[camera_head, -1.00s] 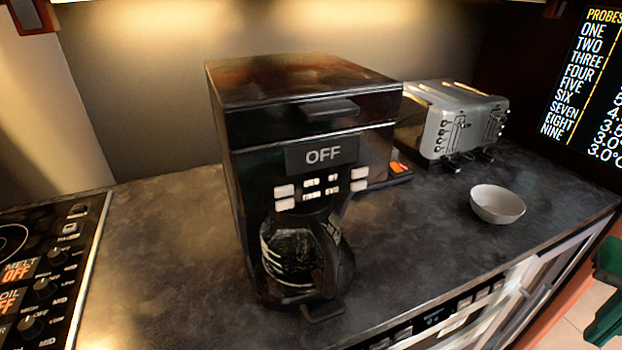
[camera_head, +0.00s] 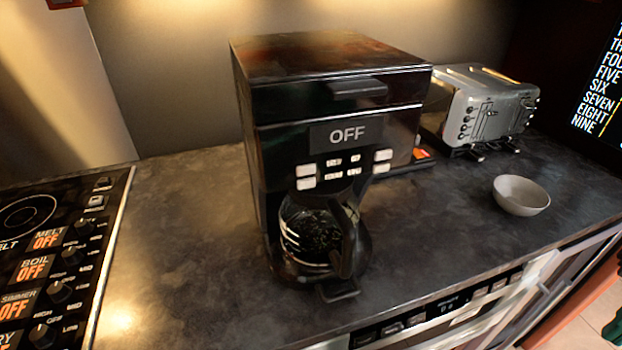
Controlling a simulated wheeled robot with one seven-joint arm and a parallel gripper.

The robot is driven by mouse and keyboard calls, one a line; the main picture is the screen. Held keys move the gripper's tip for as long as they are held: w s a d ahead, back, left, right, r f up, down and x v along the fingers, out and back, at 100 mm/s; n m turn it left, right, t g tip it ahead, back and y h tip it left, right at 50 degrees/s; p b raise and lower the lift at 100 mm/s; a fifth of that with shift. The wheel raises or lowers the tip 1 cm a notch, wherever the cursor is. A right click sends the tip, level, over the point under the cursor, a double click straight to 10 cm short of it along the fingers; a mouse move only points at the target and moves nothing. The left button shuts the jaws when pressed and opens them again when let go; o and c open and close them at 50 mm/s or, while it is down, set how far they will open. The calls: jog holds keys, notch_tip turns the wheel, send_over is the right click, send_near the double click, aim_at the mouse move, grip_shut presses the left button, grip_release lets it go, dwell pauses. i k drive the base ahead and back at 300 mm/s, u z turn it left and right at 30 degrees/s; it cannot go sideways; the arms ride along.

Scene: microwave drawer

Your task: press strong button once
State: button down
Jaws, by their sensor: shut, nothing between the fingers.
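A black coffee maker (camera_head: 340,100) stands upright on the dark counter with its front facing me. Its display (camera_head: 347,134) reads OFF. Below the display are two pale buttons at the left (camera_head: 306,177) and two at the right (camera_head: 382,161). Small white labels (camera_head: 343,167) sit between them, too small to read surely, so I cannot tell which button is the strong one. A glass carafe (camera_head: 308,235) with a black handle sits under the panel. My gripper is not in view.
A stove panel (camera_head: 65,250) with knobs lies at the left. A silver toaster (camera_head: 485,110) and a grey bowl (camera_head: 521,195) stand at the right. The counter (camera_head: 180,230) left of the coffee maker is bare. An appliance front (camera_head: 450,308) runs below the counter edge.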

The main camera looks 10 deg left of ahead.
aim_at(307, 183)
jog(key=u, duration=0.7)
jog(key=k, duration=1.2)
jog(key=u, duration=0.25)
